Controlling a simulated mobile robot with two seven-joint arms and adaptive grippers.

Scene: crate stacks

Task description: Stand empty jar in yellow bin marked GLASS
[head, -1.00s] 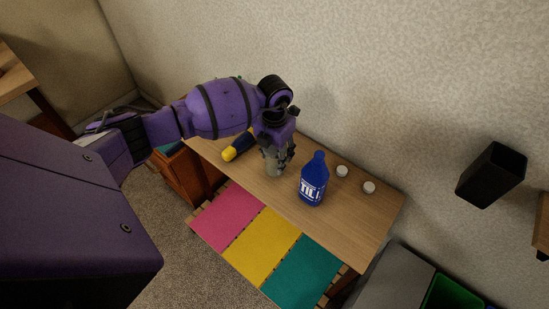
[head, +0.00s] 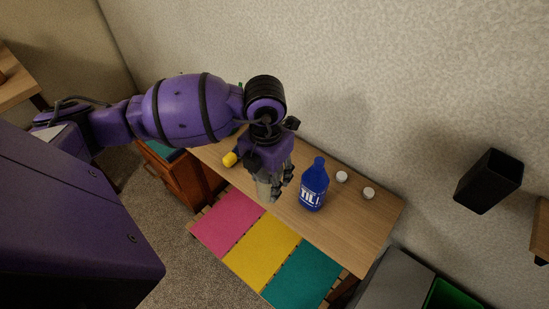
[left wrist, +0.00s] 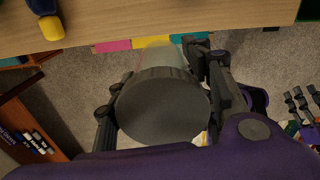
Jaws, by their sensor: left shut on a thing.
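My left gripper (head: 275,186) is shut on a clear, greyish jar (head: 265,190), held near the table's front edge in the head view. In the left wrist view the jar (left wrist: 163,105) sits between the fingers, its round dark end facing the camera. A yellow panel (head: 261,249) lies in front of the table between a pink panel (head: 227,220) and a teal panel (head: 302,274). No GLASS marking is readable, and I cannot tell whether the yellow panel belongs to a bin. My right gripper is out of view.
On the wooden table (head: 352,217) stand a blue bottle (head: 313,186) right of the gripper and two small white round things (head: 342,177). A yellow-ended dark object (head: 230,159) lies left. A black box (head: 489,181) is on the wall; a green container (head: 452,295) is lower right.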

